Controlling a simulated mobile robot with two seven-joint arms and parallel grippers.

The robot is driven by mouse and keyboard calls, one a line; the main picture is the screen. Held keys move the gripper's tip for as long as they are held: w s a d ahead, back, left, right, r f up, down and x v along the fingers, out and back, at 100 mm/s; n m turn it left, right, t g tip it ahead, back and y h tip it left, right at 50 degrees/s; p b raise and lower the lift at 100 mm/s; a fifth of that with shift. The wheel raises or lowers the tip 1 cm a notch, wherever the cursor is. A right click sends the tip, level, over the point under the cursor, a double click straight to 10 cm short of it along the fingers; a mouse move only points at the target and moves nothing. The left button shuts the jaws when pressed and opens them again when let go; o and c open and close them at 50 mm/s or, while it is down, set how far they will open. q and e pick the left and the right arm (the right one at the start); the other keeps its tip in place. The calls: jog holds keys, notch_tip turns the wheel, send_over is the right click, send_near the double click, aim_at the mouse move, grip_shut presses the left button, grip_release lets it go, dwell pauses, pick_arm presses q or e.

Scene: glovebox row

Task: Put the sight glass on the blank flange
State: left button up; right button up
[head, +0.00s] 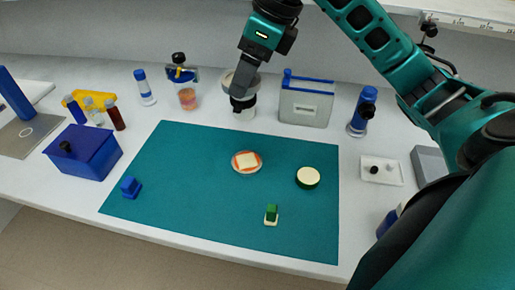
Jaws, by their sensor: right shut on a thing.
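My right gripper (241,98) reaches down from the top, beyond the mat's back edge. It is shut on a pale, round-looking thing (243,111), mostly hidden by the dark fingers. I cannot tell for sure whether this is the sight glass. I cannot tell which of these is the blank flange. The gripper is apart from both. My left gripper is out of view.
The teal mat (190,200) also holds a blue block (130,187) and a small green piece (271,212). A blue box (83,152), vials and a beaker (187,98) stand left. A grey container (306,102), blue bottle (361,112) and white tray (381,178) stand right.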

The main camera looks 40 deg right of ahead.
jog(key=shift+s+d, duration=0.1)
jog(key=shift+f, duration=0.25)
jog(key=b, duration=0.2)
send_over(245, 161)
jog(key=s+d, duration=0.1)
notch_tip(245, 161, down, 14)
jog(key=shift+f, duration=0.1)
jog(key=shift+d+f, duration=0.1)
jog(key=shift+f, duration=2.45)
jog(key=shift+f, duration=0.1)
jog(key=o, duration=1.1)
jog(key=shift+f, duration=0.2)
jog(key=o, duration=0.5)
jog(key=shift+r, duration=0.1)
jog(key=shift+c, duration=0.2)
